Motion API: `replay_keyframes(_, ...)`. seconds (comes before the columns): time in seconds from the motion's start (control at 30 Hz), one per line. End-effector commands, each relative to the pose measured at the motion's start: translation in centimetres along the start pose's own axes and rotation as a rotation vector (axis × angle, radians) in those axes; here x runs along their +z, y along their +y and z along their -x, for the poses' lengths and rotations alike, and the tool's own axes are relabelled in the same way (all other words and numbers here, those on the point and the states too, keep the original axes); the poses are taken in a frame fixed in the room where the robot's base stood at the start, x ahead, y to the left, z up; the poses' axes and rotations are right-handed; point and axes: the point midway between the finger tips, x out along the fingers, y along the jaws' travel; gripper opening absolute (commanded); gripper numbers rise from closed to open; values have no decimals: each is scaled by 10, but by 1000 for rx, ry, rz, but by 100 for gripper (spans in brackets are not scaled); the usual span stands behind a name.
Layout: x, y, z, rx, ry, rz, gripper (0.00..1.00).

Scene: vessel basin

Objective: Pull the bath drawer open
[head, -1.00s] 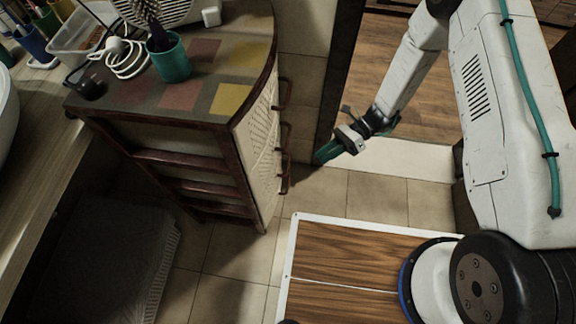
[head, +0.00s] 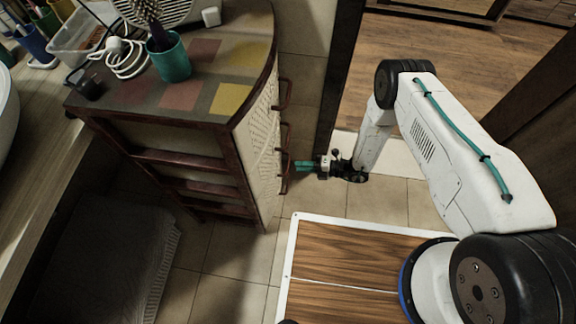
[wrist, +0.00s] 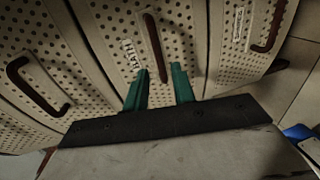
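The drawer labelled "BATH" (wrist: 120,30) is the middle one in the wrist view, with a perforated cream front. Its dark red-brown bar handle (wrist: 154,46) stands in line with the space between my green fingertips. My gripper (wrist: 159,78) is open, its two fingers apart with nothing visible between them. In the head view my gripper (head: 298,166) points left at the front of the cabinet (head: 185,130), close to its handles. The drawer looks shut. Whether the fingertips reach around the handle is not clear.
Neighbouring drawers have similar handles, one at left (wrist: 36,88) and one at right (wrist: 270,28). A teal cup (head: 170,62) with a brush and a white cable (head: 122,60) sit on the cabinet top. A dark door frame (head: 340,75) stands behind my gripper. Tiled floor lies below.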

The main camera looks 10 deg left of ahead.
Motion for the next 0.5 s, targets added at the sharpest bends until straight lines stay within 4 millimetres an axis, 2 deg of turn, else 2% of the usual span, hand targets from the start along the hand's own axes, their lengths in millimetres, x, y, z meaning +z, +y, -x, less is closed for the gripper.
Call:
replay_keyframes(0.23, -2, 0, -41, 0, 5, 4, 26)
replay_keyframes(0.5, 0, 0, -60, 0, 1, 4, 26)
